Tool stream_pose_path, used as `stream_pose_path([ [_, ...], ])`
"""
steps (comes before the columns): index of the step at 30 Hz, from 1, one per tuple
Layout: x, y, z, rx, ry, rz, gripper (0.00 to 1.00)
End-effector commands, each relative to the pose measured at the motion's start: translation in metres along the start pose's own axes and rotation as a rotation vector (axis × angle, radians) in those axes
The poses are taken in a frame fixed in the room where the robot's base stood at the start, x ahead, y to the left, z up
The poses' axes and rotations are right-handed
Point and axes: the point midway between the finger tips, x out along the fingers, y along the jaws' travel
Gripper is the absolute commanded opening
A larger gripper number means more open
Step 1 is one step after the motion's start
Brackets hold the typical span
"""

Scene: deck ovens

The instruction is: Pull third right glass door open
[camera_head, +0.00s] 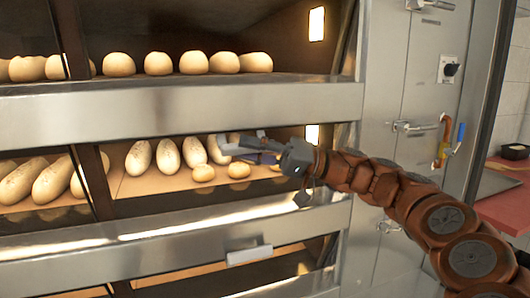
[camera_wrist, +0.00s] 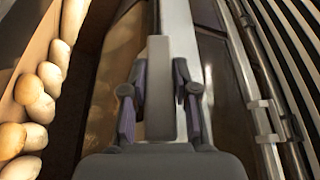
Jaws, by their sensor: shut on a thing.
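My gripper (camera_head: 262,150) reaches in from the right at the middle oven deck. In the wrist view, my gripper (camera_wrist: 160,112) has its two fingers closed on either side of a grey bar-shaped door handle (camera_wrist: 160,70). The handle also shows as a pale bar (camera_head: 236,146) in the head view. The glass door's pane is hard to make out, so I cannot tell how far it stands open. Pale long loaves (camera_head: 168,156) and small round rolls (camera_head: 203,173) lie inside this deck, left of and behind my gripper.
The deck above holds several round buns (camera_head: 158,64). A lower deck has a similar grey handle (camera_head: 248,254). Steel panels with a black knob (camera_head: 450,69) and latches stand at right, near a red counter (camera_head: 500,206). Steel rails (camera_wrist: 265,110) run along the wrist view's right.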

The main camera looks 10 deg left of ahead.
Motion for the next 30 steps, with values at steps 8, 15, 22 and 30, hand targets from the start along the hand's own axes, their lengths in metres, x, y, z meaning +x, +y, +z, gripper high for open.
stream_pose_path([
  [8,0.0046,0.0005,0.0014,-0.008,-0.005,-0.009,0.0],
  [15,0.0041,0.0002,0.0012,-0.008,-0.005,-0.009,0.31],
  [22,0.0034,0.0002,0.0011,-0.008,-0.004,-0.008,0.54],
  [30,0.0029,0.0004,0.0011,-0.008,-0.004,-0.008,0.54],
])
